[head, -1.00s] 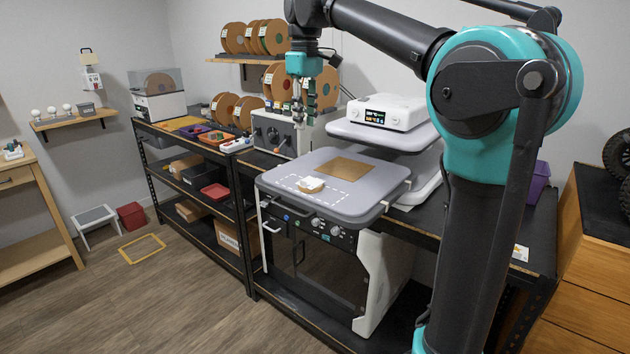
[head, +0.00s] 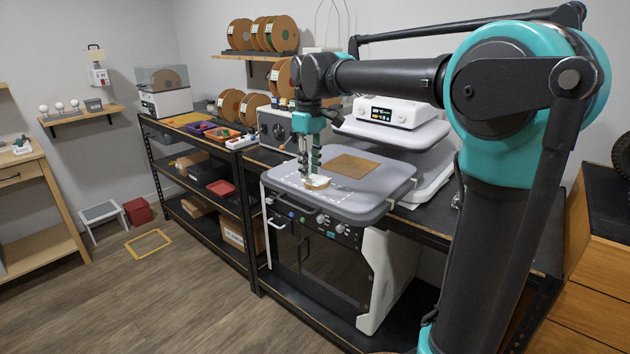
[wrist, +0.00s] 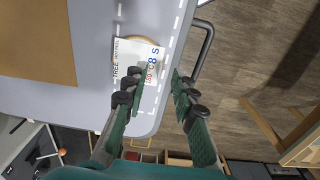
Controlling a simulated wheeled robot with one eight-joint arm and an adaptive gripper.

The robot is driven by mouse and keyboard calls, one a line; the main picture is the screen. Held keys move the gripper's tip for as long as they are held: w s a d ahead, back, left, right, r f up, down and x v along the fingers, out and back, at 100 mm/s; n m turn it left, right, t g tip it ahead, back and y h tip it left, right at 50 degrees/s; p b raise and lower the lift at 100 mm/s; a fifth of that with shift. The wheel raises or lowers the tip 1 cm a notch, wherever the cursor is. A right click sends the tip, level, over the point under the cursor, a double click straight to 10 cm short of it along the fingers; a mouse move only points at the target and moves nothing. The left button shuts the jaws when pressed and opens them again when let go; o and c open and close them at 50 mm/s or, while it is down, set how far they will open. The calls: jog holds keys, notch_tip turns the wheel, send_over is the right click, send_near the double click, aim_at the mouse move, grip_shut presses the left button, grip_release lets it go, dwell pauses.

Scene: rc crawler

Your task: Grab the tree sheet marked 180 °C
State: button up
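A small white sheet (wrist: 128,58) in the wrist view bears the word TREE and the figures 180 °C and 8 S. It lies on the grey platen (head: 365,205), over a round tan piece (wrist: 155,42) that shows past its edge. In the head view the sheet (head: 317,183) is near the platen's front left part. My gripper (head: 310,165) is just above it, pointing down. In the wrist view my gripper (wrist: 160,74) is open, with one fingertip over the sheet's right part and the other past its right edge. Nothing is between the fingers.
A brown square pad (head: 354,166) lies on the platen behind the sheet. The raised upper press with its display box (head: 390,112) stands behind. A grey box machine (head: 277,130) is close to the left.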

jog(key=shift+f, duration=1.15)
grip_shut()
jog(key=shift+r, duration=0.1)
